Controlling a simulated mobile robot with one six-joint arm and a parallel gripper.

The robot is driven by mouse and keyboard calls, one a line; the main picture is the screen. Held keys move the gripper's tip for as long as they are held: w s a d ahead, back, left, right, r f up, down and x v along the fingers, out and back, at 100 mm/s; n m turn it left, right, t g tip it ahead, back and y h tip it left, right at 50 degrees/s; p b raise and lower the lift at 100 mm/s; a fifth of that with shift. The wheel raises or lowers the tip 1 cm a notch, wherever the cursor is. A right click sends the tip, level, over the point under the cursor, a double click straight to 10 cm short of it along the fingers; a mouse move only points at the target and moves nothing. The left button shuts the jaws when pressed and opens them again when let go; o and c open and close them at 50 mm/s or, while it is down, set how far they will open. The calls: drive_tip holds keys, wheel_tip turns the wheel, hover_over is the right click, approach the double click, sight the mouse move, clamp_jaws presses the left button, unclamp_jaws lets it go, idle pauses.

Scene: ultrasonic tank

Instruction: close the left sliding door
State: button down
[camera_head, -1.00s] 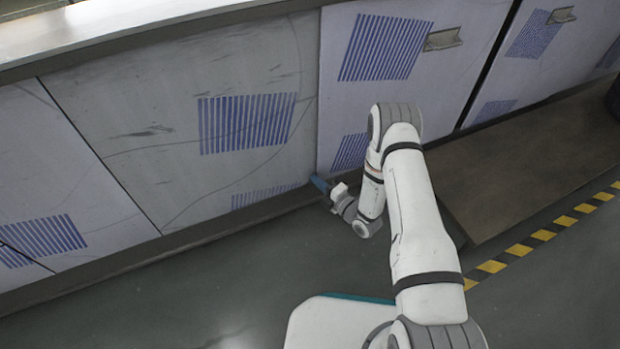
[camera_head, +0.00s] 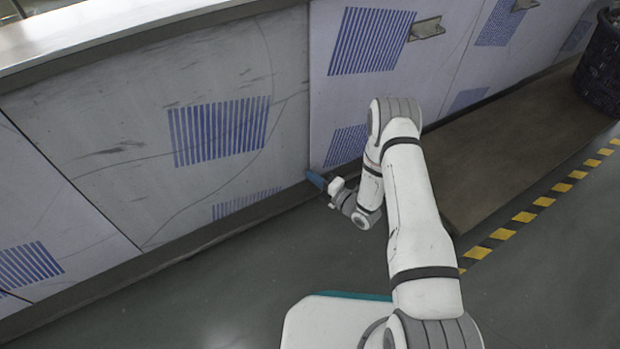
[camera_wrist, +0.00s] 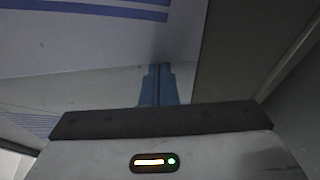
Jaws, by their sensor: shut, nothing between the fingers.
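The left sliding door (camera_head: 390,85) is the pale panel with blue stripe patches and a metal handle (camera_head: 427,29) in the head view. Its left edge stands next to a greyer striped panel (camera_head: 110,125). Its right edge meets the neighbouring door (camera_head: 500,65), with no dark gap visible between them. My gripper (camera_head: 316,180) is shut and empty, with its blue fingers at the lower left edge of the left door. Contact seems likely but is hard to confirm. In the wrist view the fingers (camera_wrist: 158,85) are together, in front of a pale surface with blue stripes.
A brown board (camera_head: 510,150) lies along the cabinet base at right, with a dark basket (camera_head: 602,65) at its far end. Yellow-black tape (camera_head: 523,217) runs along its front. The grey floor at lower left is clear.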

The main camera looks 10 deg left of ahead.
drive_tip(key=s+a, duration=0.2)
drive_tip(key=s, duration=0.1)
drive_tip(key=shift+r+p, duration=0.1)
drive_tip(key=shift+p, duration=0.25)
drive_tip(key=p+v, duration=0.2)
drive_tip(key=v, duration=0.7)
drive_tip(key=shift+p, duration=0.35)
drive_tip(key=shift+a, duration=0.1)
